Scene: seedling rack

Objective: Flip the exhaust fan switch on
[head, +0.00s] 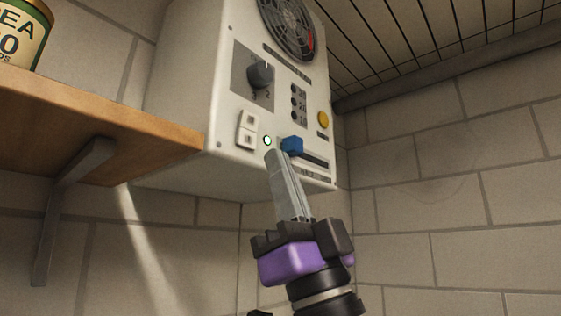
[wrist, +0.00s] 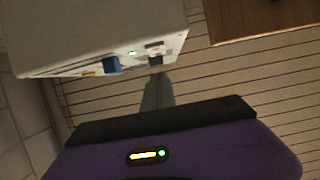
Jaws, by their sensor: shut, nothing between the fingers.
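The control box (head: 185,100) is white and hangs on the brick wall, with a round fan grille at its top. A white rocker switch (head: 248,130) is on the lower left of its front face. A small green light (head: 267,140) glows beside the switch. My gripper (head: 272,155) is shut and empty, its fingertips just below the green light and to the lower right of the switch. I cannot tell whether the tips touch the panel. In the wrist view my fingers (wrist: 157,90) reach toward the box's face, near the dark switch area (wrist: 155,55).
A blue slider knob (head: 292,146) is close to the right of my fingertips. A dark dial (head: 261,75), several small black buttons and a yellow button (head: 323,120) are higher up. A wooden shelf (head: 90,120) with a tin (head: 22,35) is at left.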

